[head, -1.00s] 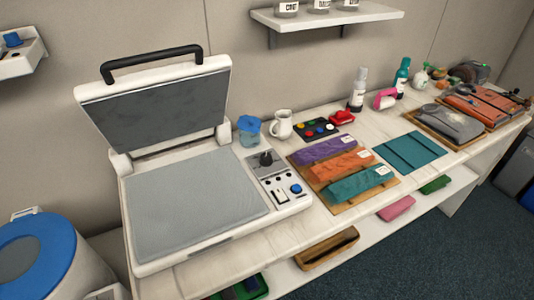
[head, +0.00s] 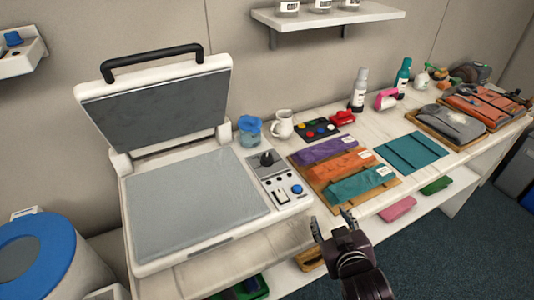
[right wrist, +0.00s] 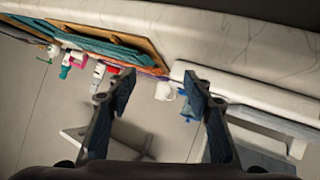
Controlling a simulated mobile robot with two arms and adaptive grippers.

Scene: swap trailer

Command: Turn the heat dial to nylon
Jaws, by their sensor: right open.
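The heat dial (head: 266,158) is a dark round knob at the top of the control panel (head: 280,182), on the right side of the open heat press (head: 195,205). Its markings are too small to read. My right gripper (head: 331,222) is open and empty in front of the table's front edge, to the lower right of the panel and apart from the dial. In the right wrist view the two fingers (right wrist: 160,88) stand wide apart with nothing between them. The dial cannot be made out in that view. My left gripper is not in view.
The press lid (head: 155,100) stands raised. A blue-topped cup (head: 250,132) and a white pitcher (head: 283,125) stand behind the panel. A board with folded cloths (head: 345,172) lies right of it. A lower shelf (head: 290,282) runs under the table.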

